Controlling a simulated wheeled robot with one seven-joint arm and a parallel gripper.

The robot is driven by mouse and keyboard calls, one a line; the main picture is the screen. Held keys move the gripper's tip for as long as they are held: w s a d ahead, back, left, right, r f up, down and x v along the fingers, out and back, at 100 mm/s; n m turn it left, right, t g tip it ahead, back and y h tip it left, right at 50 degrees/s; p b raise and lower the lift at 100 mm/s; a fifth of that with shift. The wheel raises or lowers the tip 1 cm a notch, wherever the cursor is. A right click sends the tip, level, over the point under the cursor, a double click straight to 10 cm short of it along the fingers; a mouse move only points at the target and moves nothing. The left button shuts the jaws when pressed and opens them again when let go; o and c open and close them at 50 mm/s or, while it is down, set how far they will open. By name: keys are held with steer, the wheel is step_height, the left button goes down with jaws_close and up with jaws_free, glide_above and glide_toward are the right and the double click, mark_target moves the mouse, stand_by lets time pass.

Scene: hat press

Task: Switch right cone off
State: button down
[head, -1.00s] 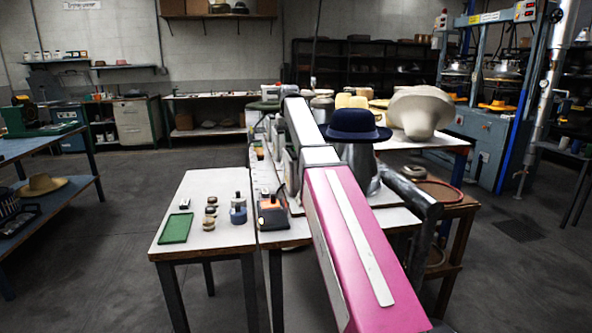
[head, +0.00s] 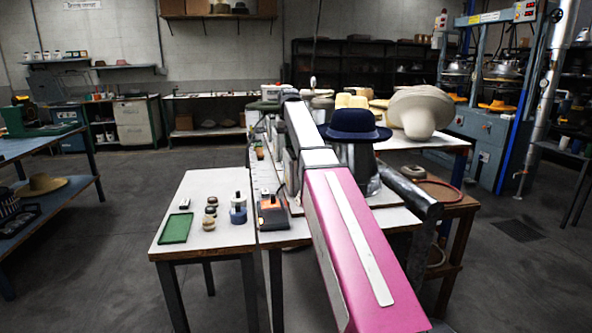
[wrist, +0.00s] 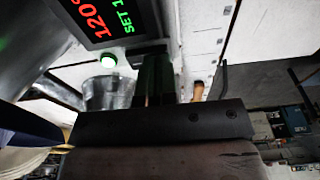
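In the head view a grey metal cone (head: 358,158) stands on the bench with a navy felt hat (head: 355,124) on it; my arm hides part of it. In the wrist view a dark control panel (wrist: 130,22) shows a red "120" and a green "SET 1", partly cut off. In the head view my arm hides the gripper.
A white side table (head: 215,183) holds a green tray (head: 176,228) and small weights. An orange-and-black device (head: 271,210) sits on the bench edge. A pale wide-brimmed hat (head: 422,110) stands behind on the right. Open floor lies to the left.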

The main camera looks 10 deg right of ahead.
steer(key=shift+r, duration=3.45)
